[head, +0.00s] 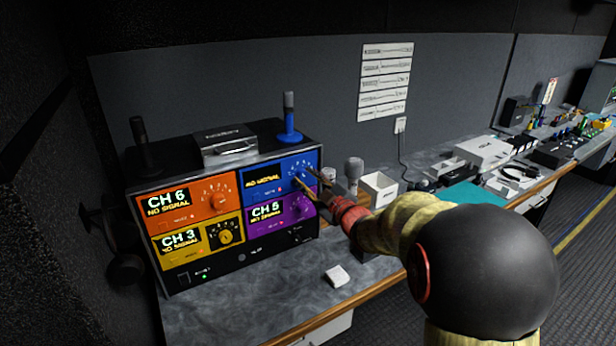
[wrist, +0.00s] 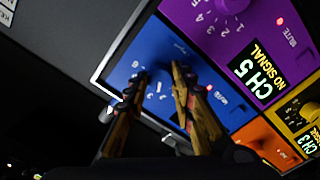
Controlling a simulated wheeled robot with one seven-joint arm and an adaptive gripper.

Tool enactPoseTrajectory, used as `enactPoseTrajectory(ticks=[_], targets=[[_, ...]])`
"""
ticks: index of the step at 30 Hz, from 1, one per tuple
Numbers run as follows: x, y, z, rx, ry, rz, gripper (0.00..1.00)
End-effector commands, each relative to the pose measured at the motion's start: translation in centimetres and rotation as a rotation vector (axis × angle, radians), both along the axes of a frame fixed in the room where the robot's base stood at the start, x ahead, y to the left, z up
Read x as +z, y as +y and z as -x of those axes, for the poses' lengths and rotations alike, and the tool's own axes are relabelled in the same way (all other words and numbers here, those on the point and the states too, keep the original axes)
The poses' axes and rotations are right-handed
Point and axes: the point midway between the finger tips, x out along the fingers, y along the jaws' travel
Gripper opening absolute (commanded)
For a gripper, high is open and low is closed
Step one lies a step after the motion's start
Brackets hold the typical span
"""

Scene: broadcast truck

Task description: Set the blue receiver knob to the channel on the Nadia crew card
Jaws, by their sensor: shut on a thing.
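The blue receiver panel (head: 262,180) is at the top right of the receiver rack in the head view. Its display reads NO SIGNAL; the channel line is not legible. The blue knob (wrist: 158,84) shows in the wrist view between my fingers, with several numbers around it. My gripper (head: 309,188) is at this panel, shut on the blue knob. In the wrist view my gripper (wrist: 155,88) has a finger on each side of the knob. Several white strips with small writing (head: 386,80) hang on the back wall; I cannot read a name on them.
Orange (head: 190,200), yellow (head: 195,240) and purple (head: 275,211) panels surround the blue one, showing CH 6, CH 3 and CH 5. A small white block (head: 337,276) lies on the counter in front.

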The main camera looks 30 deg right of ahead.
Motion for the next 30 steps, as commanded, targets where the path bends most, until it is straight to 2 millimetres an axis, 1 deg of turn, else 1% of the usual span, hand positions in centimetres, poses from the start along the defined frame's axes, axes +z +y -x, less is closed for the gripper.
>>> enactPoseTrajectory(ticks=[9,18,24,30], targets=[[0.19,0.05,0.00,0.000,0.013,-0.301,0.00],[0.07,0.10,0.00,0.000,0.023,-0.560,0.00],[0.05,0.10,0.01,0.000,0.025,-0.685,0.00],[-0.04,0.12,0.00,0.000,0.028,-0.762,0.00]])
